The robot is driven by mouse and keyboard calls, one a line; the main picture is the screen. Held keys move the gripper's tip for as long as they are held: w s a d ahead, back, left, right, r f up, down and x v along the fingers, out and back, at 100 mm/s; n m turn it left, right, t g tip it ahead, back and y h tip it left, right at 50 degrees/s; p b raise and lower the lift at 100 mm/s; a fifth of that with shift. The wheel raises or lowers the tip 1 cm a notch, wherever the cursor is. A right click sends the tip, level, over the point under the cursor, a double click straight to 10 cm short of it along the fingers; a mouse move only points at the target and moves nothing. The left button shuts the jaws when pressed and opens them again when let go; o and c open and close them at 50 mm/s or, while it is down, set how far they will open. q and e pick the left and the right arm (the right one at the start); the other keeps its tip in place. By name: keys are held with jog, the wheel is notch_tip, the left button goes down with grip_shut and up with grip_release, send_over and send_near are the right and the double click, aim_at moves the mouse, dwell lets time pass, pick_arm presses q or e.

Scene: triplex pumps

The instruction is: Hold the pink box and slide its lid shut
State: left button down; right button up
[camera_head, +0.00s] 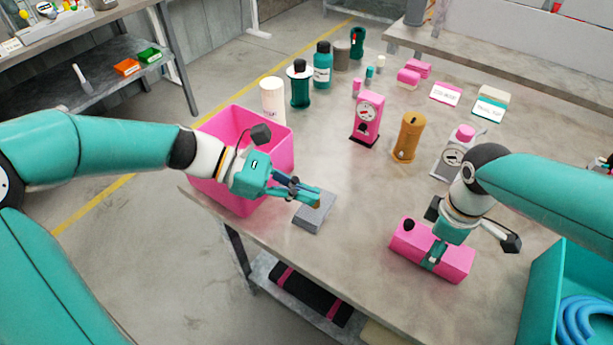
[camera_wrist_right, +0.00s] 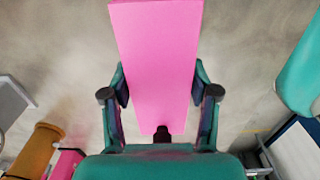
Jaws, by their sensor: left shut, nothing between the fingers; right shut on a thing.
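The pink box (camera_head: 453,262) lies on the grey table near its front edge, with a black knob at its left end. My right gripper (camera_head: 434,258) comes down over the box and is shut across its sides. The right wrist view shows the pink box (camera_wrist_right: 155,50) between the two fingers, with the black knob close to the palm. I cannot tell how far the lid is open. My left gripper (camera_head: 318,201) is shut and empty, just over a small grey block (camera_head: 313,216), well to the left of the box. I cannot tell whether it touches the block.
A large pink bin (camera_head: 225,192) stands at the table's left edge. A teal bin (camera_head: 545,300) with blue hose is at front right. A pink gauge stand (camera_head: 367,118) and an orange cylinder (camera_head: 408,136) stand behind. The tabletop between the grey block and pink box is clear.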

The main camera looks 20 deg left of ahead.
pick_arm(q)
jog(key=v, duration=0.6)
pick_arm(e)
jog(key=o, duration=1.3)
jog(key=shift+o, duration=0.2)
jog(key=shift+r, duration=0.1)
